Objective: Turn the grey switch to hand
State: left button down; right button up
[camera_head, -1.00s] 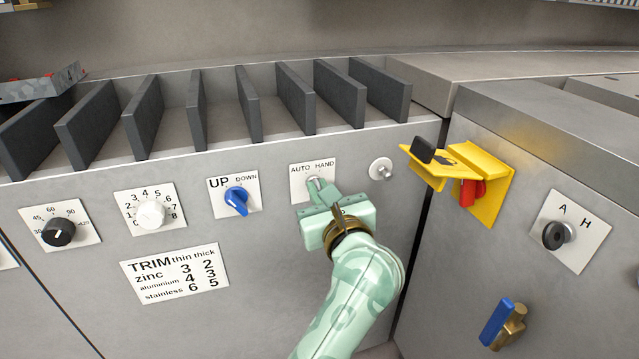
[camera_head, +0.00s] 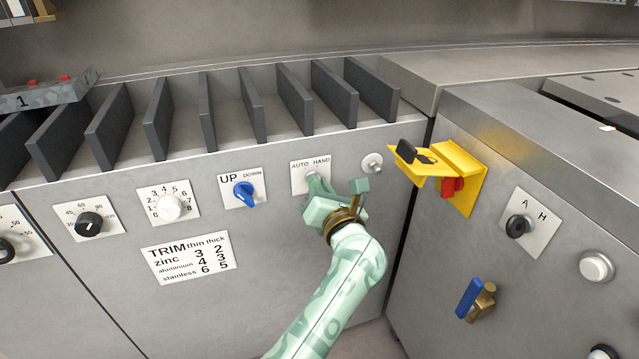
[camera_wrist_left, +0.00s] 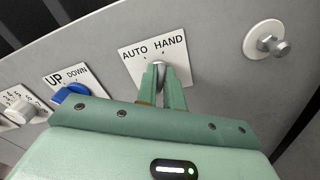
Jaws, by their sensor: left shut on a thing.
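The grey switch (camera_wrist_left: 160,67) sits on a white plate (camera_head: 311,164) marked AUTO on the left and HAND on the right. My left gripper (camera_head: 316,180) has its fingertips at the switch and is shut on it; its fingers also show in the left wrist view (camera_wrist_left: 163,82). The fingers hide most of the switch, so I cannot tell clearly which mark it points to. The gripper body is tilted in the head view. My right gripper is not in view.
A blue UP/DOWN switch (camera_head: 244,195) is left of the plate. A metal knob (camera_head: 372,164) is to its right. A yellow bracket with a red part (camera_head: 452,187) juts from the right-hand cabinet. Dark upright dividers (camera_head: 254,104) stand above the panel.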

pick_arm(q)
jog(key=shift+d, duration=0.1)
dwell(0.3)
jog(key=c, duration=1.5)
grip_release()
jog(key=shift+s, duration=0.15)
